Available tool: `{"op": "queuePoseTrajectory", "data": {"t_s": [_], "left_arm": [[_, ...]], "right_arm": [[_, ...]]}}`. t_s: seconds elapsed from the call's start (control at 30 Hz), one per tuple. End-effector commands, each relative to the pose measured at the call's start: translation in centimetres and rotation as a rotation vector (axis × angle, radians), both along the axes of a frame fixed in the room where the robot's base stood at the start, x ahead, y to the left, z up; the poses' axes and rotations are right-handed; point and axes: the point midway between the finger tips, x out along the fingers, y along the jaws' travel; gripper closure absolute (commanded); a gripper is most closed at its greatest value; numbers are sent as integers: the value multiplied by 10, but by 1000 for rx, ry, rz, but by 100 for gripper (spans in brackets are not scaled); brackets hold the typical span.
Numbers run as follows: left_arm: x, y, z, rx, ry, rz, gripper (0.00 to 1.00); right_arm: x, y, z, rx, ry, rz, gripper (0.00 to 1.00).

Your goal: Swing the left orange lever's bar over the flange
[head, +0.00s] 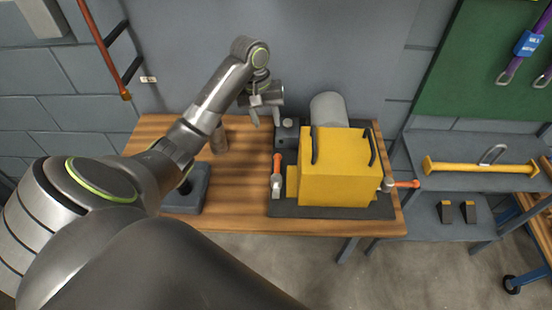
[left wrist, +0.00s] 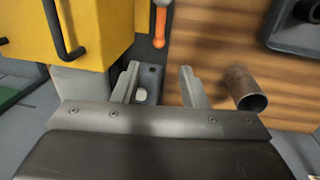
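The left orange lever (head: 277,163) stands at the left side of the yellow casing (head: 340,175), with a grey metal clamp part at its lower end. Its orange handle also shows at the top of the left wrist view (left wrist: 160,28). A small yellow ledge (head: 293,182) juts from the casing beside the lever; I cannot tell where the lever's bar lies against it. My left gripper (head: 265,117) is open and empty, behind the lever and apart from it. Its two fingers also show in the left wrist view (left wrist: 160,82). My right gripper is not in view.
A right orange lever (head: 405,184) sticks out at the casing's right. A grey cylinder (head: 328,108) and a grey block (head: 287,134) are behind the casing. A brown cylinder (head: 219,139) and a dark fixture (head: 188,190) stand left on the wooden table (head: 240,185), with bare wood between.

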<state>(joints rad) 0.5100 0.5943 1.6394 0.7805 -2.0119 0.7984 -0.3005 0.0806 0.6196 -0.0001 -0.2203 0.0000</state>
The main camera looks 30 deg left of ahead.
Motion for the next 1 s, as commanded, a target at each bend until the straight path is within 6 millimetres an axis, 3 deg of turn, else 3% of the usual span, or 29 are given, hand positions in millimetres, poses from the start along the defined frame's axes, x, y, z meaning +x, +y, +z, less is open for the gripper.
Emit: {"op": "queuePoseTrajectory", "data": {"t_s": [0.9,1.0], "left_arm": [[8,-15,-113,1,-1,-3,61],[9,-17,-124,-3,3,-3,61]], "right_arm": [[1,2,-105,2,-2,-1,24],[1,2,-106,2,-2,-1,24]]}}
